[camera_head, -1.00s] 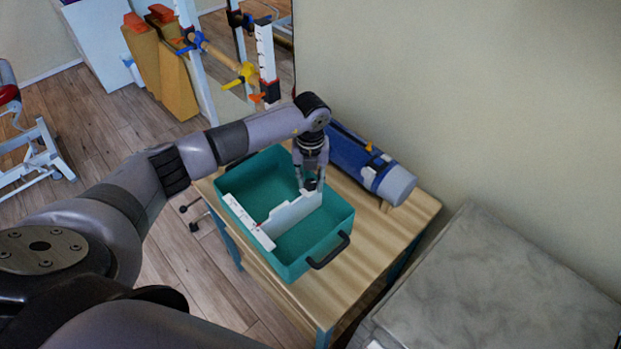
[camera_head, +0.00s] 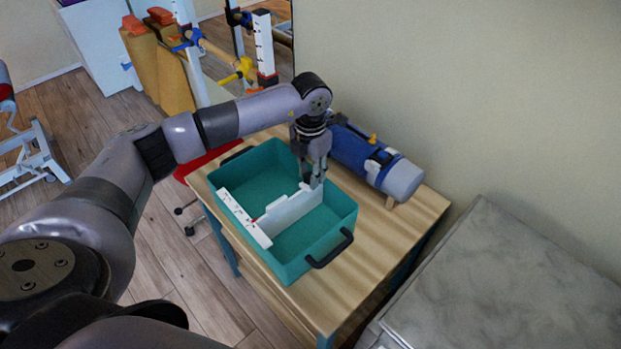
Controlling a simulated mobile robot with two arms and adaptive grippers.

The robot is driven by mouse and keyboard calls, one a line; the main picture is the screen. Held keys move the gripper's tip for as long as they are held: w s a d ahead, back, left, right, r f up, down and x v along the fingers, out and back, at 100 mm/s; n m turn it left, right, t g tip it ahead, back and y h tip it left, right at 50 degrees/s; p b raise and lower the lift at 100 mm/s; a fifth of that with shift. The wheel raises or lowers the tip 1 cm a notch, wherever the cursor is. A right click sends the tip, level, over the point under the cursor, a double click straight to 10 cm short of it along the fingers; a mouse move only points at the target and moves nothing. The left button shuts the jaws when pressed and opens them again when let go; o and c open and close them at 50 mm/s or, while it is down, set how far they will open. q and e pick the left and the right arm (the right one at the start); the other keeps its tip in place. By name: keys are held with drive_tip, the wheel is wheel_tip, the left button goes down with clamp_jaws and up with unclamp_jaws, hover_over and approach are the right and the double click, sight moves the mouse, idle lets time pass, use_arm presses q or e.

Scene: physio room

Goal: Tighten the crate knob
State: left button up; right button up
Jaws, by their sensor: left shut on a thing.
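The teal crate (camera_head: 283,272) stands on the wooden table, with a white divider (camera_head: 290,211) across its inside and a white scale strip (camera_head: 245,219) along its left side. My left gripper (camera_head: 315,182) points down at the far right end of the divider, by the crate's far wall. Its fingers are shut on the crate knob, which they mostly hide. How far the knob is turned cannot be seen. My right gripper is out of view.
A blue roll with a grey end (camera_head: 402,181) lies behind the crate on the wooden table (camera_head: 405,232). The crate's black handle (camera_head: 331,249) faces the front right. A grey padded surface (camera_head: 510,280) is at right. A red seat (camera_head: 207,160) shows behind my arm.

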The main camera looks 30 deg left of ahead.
use_arm(q)
drive_tip(key=m+b, duration=0.4)
drive_tip(key=m, duration=0.1)
drive_tip(key=shift+f+m, duration=0.2)
drive_tip(key=shift+m, duration=0.1)
drive_tip(key=m+b, duration=0.3)
drive_tip(key=m, duration=0.1)
drive_tip(key=shift+b, duration=0.3)
drive_tip(key=m+b, duration=0.3)
drive_tip(key=m, duration=0.2)
drive_tip(key=shift+r+m, duration=0.1)
drive_tip(key=shift+m, duration=0.3)
drive_tip(key=m+b, duration=0.1)
drive_tip(key=m, duration=0.3)
drive_tip(key=shift+r+m+b, duration=0.1)
drive_tip(key=shift+m+b, duration=0.3)
drive_tip(key=o, duration=1.2)
drive_tip(key=shift+c, duration=0.2)
